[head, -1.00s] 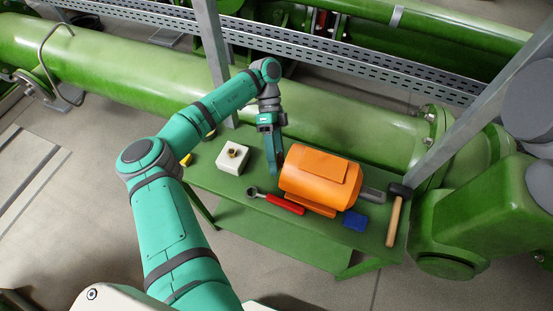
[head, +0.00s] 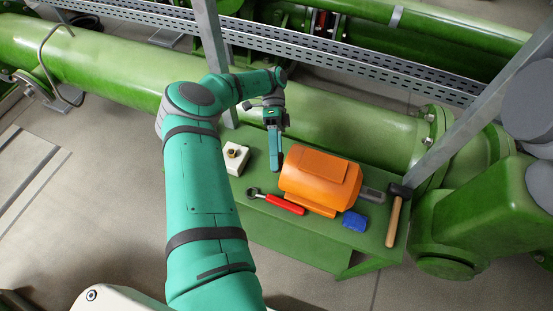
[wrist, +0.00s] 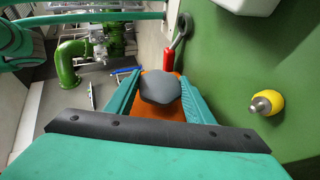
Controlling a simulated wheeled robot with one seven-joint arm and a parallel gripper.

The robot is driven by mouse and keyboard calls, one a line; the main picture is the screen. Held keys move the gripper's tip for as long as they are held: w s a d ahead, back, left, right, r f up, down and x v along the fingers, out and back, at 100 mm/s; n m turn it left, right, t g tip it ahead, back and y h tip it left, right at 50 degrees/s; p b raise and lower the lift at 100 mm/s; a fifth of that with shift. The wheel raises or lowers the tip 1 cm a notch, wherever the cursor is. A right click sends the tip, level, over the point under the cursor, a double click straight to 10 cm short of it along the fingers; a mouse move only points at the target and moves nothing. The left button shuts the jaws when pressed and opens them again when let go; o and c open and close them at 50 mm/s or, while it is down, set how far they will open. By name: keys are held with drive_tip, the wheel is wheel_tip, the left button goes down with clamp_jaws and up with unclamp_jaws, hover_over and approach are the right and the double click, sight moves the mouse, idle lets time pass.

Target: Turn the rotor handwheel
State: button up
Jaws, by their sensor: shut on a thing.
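The orange case (head: 318,178) lies on the green bench, its left end facing my gripper. In the wrist view its end (wrist: 148,112) shows behind a dark grey lobed handwheel (wrist: 160,87). My gripper (wrist: 159,92) has one finger on each side of the handwheel and is shut on it. In the head view my gripper (head: 275,162) points down at the left end of the case. The handwheel cannot be made out there.
A red-handled wrench (head: 282,203), a white block (head: 234,158), a blue block (head: 354,221) and a hammer (head: 395,220) lie on the bench (head: 370,250). A yellow knob-like thing (wrist: 268,103) shows in the wrist view. A green pipe (head: 350,130) runs behind.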

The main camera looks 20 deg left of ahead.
drive_tip(key=shift+s, duration=0.1)
idle(0.3)
drive_tip(key=o, duration=1.1)
drive_tip(key=shift+c, duration=0.2)
